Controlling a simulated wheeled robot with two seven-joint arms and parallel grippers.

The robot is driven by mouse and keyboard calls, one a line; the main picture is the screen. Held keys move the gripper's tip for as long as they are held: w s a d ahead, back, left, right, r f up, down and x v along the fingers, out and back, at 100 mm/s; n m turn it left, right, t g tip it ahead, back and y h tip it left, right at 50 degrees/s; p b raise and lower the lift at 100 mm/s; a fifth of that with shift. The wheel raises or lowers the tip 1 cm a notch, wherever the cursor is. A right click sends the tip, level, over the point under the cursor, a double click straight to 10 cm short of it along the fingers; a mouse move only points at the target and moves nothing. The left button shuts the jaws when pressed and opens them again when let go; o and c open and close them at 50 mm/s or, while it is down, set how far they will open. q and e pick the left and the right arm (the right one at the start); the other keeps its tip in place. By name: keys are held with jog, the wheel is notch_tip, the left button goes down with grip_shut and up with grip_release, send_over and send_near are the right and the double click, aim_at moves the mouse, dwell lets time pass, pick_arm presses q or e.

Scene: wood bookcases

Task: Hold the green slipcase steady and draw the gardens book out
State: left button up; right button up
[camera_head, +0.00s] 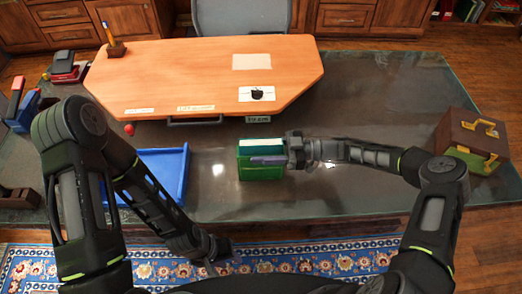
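The green slipcase (261,174) stands upright on the dark glass-topped desk, near its front middle. A pale white and teal strip (260,147) shows at its top, which looks like a book inside; I cannot read a title. My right gripper (275,159) comes in from the right at the slipcase. One purple-grey finger lies across the slipcase's front face; the other finger is hidden, so I cannot tell whether it grips. My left gripper (211,262) hangs low in front of the desk, over the blue rug, apart from the slipcase. Its fingers are too small to judge.
A blue tray (183,158) lies left of the slipcase, partly behind my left arm. An orange wooden board (205,75) with labels is behind. A brown box with yellow handles (470,139) stands at the right. The glass right of the slipcase is mostly clear.

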grip_shut()
dwell(1.1)
